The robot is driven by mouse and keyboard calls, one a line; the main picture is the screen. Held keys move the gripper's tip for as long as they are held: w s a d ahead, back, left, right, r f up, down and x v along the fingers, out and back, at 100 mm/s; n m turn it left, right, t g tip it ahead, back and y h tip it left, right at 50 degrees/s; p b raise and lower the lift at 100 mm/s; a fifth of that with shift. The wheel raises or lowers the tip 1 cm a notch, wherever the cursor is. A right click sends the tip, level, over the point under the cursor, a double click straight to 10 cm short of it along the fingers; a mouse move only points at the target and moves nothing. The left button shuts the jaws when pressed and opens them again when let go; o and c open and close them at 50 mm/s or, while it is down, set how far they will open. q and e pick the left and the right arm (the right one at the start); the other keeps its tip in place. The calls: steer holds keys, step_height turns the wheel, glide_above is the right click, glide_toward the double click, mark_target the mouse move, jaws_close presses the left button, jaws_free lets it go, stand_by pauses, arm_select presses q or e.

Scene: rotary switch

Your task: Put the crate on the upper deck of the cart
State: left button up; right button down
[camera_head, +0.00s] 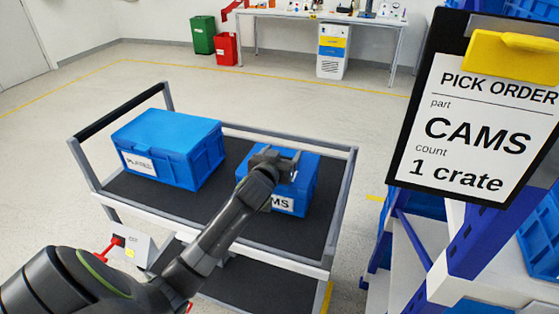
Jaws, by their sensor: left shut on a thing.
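The blue crate (302,182) has a white label ending in "MS", partly hidden behind my arm. It is over the right half of the cart's dark upper deck (304,232); I cannot tell whether it rests on the deck or hangs just above it. My left gripper (284,163) reaches across from the lower left and is shut on the crate at its upper part. My right gripper is not in view.
A larger blue crate (168,147) with its own label sits on the left half of the deck. A grey rail frames the deck (255,134). A pick order board (475,125) reads "CAMS, 1 crate", beside a blue rack (470,235) at the right.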

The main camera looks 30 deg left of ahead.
arm_select(q)
steer(key=shift+f, duration=1.05)
steer(key=o, duration=1.7)
steer(key=shift+f, duration=0.1)
steer(key=shift+o, duration=0.2)
steer(key=shift+s, duration=0.1)
steer(key=v, duration=1.2)
steer(key=shift+b, duration=0.35)
steer(key=shift+d, duration=0.1)
